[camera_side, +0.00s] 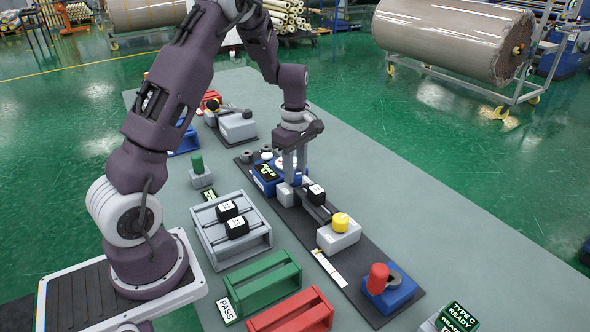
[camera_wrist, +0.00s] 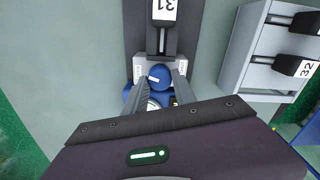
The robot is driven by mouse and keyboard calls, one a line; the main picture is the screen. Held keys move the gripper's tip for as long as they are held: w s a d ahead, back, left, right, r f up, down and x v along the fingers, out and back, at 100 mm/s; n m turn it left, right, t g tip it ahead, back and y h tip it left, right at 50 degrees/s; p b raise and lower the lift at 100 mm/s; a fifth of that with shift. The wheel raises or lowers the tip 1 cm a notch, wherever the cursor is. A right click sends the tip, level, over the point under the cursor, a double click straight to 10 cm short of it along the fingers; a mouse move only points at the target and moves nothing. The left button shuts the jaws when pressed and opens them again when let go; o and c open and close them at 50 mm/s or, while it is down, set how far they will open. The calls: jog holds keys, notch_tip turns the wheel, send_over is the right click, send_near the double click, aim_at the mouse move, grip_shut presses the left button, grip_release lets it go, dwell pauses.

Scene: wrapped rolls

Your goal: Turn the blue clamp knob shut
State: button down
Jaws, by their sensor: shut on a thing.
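The blue clamp knob (camera_wrist: 160,75) is round with a pale line across its top. It sits between grey clamp blocks (camera_wrist: 139,68) in the wrist view. In the side view the knob (camera_side: 298,179) is a small blue patch, mostly hidden by my fingers. My gripper (camera_side: 295,176) points down over it. In the wrist view my gripper's fingers (camera_wrist: 160,84) are on both sides of the knob, shut on it. A black block (camera_wrist: 163,12) labelled 31 lies in line with the clamp; the side view shows it right of my gripper (camera_side: 316,194).
A blue device (camera_side: 264,178) with a display and dial stands just behind the clamp. A yellow knob (camera_side: 341,222) and a red knob (camera_side: 377,278) stand along the dark strip. A grey rack (camera_side: 214,250) holds black blocks; green (camera_side: 262,284) and red (camera_side: 300,315) trays are nearer.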

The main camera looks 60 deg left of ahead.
jog(key=m, duration=0.5)
jog(key=shift+m, duration=0.3)
jog(key=m, duration=0.4)
jog(key=shift+m, duration=0.3)
jog(key=m, duration=0.5)
jog(key=shift+w, duration=0.1)
jog(key=shift+m, duration=2.7)
jog(key=c, duration=1)
grip_release()
